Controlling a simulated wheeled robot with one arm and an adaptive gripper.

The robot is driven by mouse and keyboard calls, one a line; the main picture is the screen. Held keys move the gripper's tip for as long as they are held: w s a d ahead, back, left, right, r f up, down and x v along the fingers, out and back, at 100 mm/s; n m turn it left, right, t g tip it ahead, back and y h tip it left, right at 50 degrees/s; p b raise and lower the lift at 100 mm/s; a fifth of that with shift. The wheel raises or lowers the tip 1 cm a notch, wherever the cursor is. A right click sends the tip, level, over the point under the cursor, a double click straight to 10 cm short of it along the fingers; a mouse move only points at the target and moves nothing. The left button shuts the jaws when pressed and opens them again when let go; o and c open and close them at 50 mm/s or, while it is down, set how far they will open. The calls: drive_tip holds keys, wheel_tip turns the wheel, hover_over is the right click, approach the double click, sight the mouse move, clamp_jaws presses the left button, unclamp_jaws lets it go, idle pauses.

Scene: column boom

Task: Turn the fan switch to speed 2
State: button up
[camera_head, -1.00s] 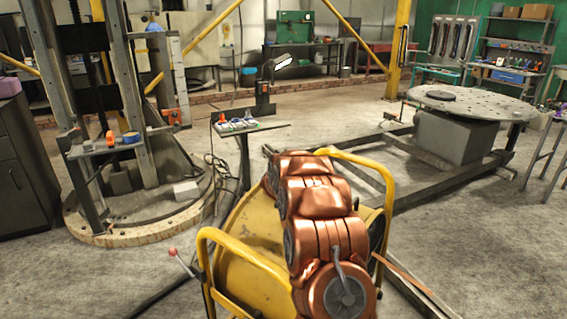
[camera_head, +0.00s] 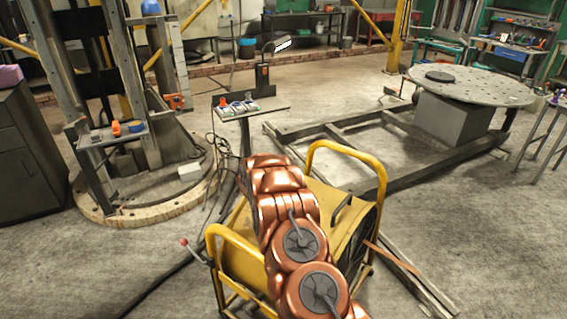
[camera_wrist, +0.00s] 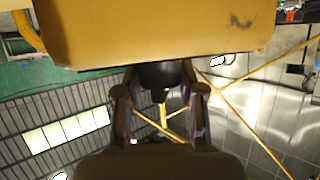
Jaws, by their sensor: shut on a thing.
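The yellow drum fan (camera_head: 335,220) stands on the floor in the middle of the head view, with tubular handles and my copper arm across its front. In the wrist view, a yellow housing (camera_wrist: 160,30) fills the top. A dark round knob (camera_wrist: 160,74), apparently the fan switch, sticks out below its edge. My gripper (camera_wrist: 160,92) has its two fingers on either side of the knob, shut on it. The knob's markings and speed setting do not show. The gripper is hidden in the head view.
A small stand with tools (camera_head: 240,110) is behind the fan. A round perforated table (camera_head: 480,85) on a floor frame is at the right. A column on a round base (camera_head: 110,210) is at the left. A red-tipped lever (camera_head: 183,242) sticks out left of the fan.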

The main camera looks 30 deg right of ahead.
drive_tip(key=shift+r+m+g+p, duration=0.25)
drive_tip(key=shift+m+g+p, duration=0.05)
drive_tip(key=shift+p, duration=0.4)
drive_tip(key=shift+f+m+g+h+p, duration=0.25)
drive_tip(key=shift+m+g+h+p, duration=0.45)
drive_tip(key=shift+m+g+p, duration=0.1)
drive_tip(key=shift+f+m+g+h+b, duration=0.1)
drive_tip(key=shift+m+g+h+b, duration=0.2)
drive_tip(key=shift+m+g+b, duration=0.5)
drive_tip(key=shift+m+g, duration=0.4)
drive_tip(key=shift+g, duration=0.2)
drive_tip(key=o, duration=1.2)
drive_tip(key=shift+c, duration=0.2)
